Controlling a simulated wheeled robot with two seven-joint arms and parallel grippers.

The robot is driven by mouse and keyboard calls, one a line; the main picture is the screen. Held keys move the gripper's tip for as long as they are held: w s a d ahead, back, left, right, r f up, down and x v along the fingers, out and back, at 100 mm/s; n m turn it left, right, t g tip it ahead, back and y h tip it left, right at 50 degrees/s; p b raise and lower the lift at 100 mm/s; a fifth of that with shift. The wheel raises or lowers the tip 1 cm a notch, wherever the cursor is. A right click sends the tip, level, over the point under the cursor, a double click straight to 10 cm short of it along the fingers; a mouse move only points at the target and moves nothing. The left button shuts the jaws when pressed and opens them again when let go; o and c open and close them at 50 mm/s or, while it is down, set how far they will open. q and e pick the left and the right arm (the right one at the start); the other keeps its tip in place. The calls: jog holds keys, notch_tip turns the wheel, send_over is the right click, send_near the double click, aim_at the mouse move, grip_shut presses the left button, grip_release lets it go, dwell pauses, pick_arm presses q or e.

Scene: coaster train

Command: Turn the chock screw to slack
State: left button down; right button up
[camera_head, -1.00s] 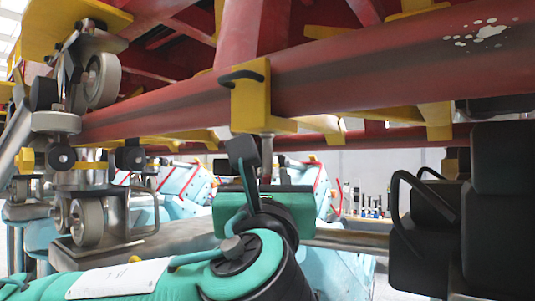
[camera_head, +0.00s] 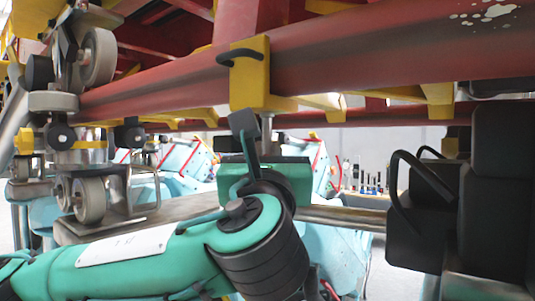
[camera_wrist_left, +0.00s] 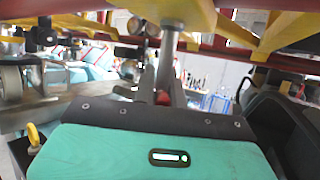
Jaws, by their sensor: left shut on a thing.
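The chock is a yellow block (camera_head: 250,75) with a black handle, set against the long red rail tube. A grey metal screw shaft (camera_head: 267,123) hangs from its underside; it also shows in the left wrist view (camera_wrist_left: 172,45), coming straight down. My left gripper (camera_wrist_left: 163,88) is below the chock, shut around the lower end of the screw. A small red part (camera_wrist_left: 163,98) shows between the fingers. In the head view my green and black wrist hides the fingertips and the screw's lower end. My right gripper is not in view.
The red rail (camera_head: 370,60) runs overhead across the view. A wheel assembly (camera_head: 90,195) stands at the left. Black padded blocks with a loop handle (camera_head: 500,180) stand close at the right. Bottles (camera_head: 370,183) stand far behind.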

pick_arm(q)
jog(key=shift+d+f+m+h+b, duration=0.15)
jog(key=shift+m+h+b, duration=0.85)
jog(key=shift+h, duration=0.9)
jog(key=m+g+h, duration=0.1)
jog(key=m+h, duration=0.1)
jog(key=h, duration=0.1)
jog(key=shift+h+b, duration=0.3)
jog(key=shift+h, duration=0.1)
jog(key=shift+s+d+r+m+g+h, duration=0.15)
jog(key=shift+m+g+h, duration=0.6)
jog(key=shift+h, duration=0.45)
jog(key=shift+d+r+m+g+h, duration=0.1)
jog(key=shift+m+g+h, duration=0.65)
jog(key=shift+h, duration=0.45)
jog(key=c, duration=1.5)
grip_release()
jog(key=shift+s+f, duration=0.1)
jog(key=shift+f, duration=0.05)
